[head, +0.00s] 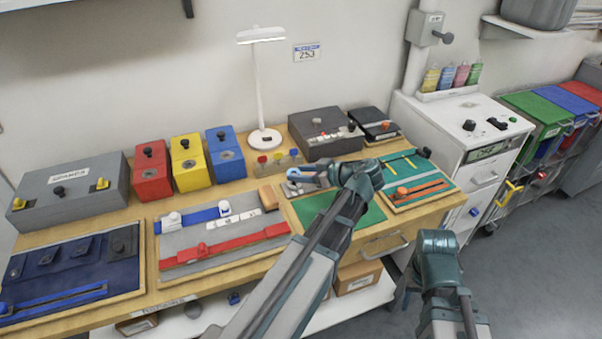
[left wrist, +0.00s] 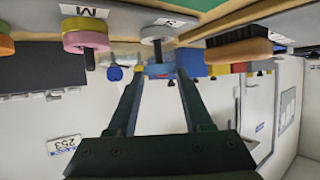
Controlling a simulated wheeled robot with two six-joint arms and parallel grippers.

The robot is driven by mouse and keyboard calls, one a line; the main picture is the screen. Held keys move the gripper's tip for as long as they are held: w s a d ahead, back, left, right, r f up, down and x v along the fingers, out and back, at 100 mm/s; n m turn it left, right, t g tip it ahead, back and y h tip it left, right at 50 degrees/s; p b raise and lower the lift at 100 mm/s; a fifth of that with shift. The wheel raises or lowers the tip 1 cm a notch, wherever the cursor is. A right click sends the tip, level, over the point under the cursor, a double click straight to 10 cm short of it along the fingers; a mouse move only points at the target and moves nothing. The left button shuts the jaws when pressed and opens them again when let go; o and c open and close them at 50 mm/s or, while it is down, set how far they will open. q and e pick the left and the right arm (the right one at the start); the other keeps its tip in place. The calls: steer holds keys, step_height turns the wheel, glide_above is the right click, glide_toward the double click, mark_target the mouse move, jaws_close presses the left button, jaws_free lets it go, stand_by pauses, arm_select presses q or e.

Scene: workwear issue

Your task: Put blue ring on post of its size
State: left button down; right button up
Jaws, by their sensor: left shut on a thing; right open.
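The wrist view is upside down. A post with a pale grey ring (left wrist: 157,34) and an S label is close to the held ring. Beside it is a post with pink and yellow rings (left wrist: 85,38) and an M label; an orange ring (left wrist: 5,45) is at the left edge. My right gripper (head: 438,245) is open, off the bench front.
The green board (head: 368,218) lies below my left arm. A tan-topped brush (head: 268,196) is left of it. A dark grey box (head: 320,125) stands behind, and a board with orange and yellow strips (head: 437,183) is to the right.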

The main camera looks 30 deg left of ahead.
arm_select(q)
steer(key=shift+f, duration=0.35)
stand_by(0.3)
jaws_free()
stand_by(0.4)
step_height(320, 180, up, 7)
steer(key=p, duration=0.6)
stand_by(0.5)
steer(key=shift+d, duration=0.1)
stand_by(0.4)
